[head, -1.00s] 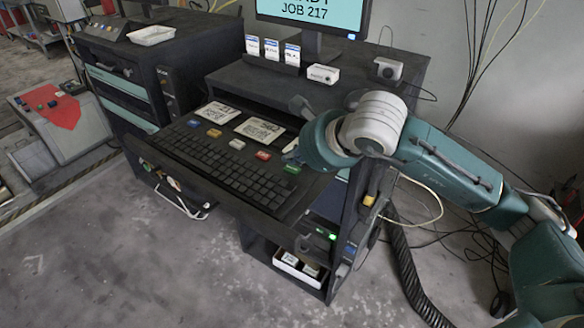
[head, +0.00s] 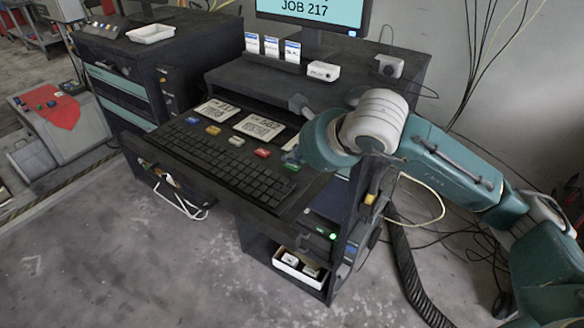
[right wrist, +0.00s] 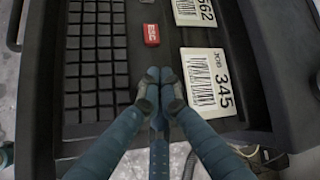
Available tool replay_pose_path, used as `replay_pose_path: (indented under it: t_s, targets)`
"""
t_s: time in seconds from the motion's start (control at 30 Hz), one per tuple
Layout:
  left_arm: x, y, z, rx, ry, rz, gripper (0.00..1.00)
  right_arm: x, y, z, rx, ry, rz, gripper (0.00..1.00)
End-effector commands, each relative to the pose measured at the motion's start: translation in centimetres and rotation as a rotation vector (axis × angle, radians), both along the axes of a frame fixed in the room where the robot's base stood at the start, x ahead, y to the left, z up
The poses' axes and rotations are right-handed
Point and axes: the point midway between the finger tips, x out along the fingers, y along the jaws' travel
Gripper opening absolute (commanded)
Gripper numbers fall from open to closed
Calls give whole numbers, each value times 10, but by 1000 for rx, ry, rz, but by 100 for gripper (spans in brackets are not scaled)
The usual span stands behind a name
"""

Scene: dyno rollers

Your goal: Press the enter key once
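The black keyboard (head: 220,158) lies on the pull-out shelf of the console, with a row of coloured keys along its far side. A green key (head: 291,166) sits at the right end of that row; its label is too small to read. The red key (head: 262,153) beside it reads ESC in the right wrist view (right wrist: 151,34). My right gripper (right wrist: 158,75) has its fingertips together and empty, over the dark panel just past the ESC key. Its fingers hide what lies beneath, and I cannot tell whether they touch. The green key is not visible there. My left gripper is not in view.
Barcode cards (head: 258,126) lie behind the coloured keys, and one reading 345 (right wrist: 204,82) is right of the fingers. A monitor (head: 312,10) showing JOB 217 stands on the console. An open bin (head: 300,270) is below. Floor in front is clear.

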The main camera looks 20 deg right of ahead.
Motion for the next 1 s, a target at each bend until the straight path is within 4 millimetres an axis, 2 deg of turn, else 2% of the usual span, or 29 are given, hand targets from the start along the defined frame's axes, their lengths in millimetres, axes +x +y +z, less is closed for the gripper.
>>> replay_pose_path:
  t_s: [1.0]
  targets:
    - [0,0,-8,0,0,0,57,0,0,-5,1,-1,1,0]
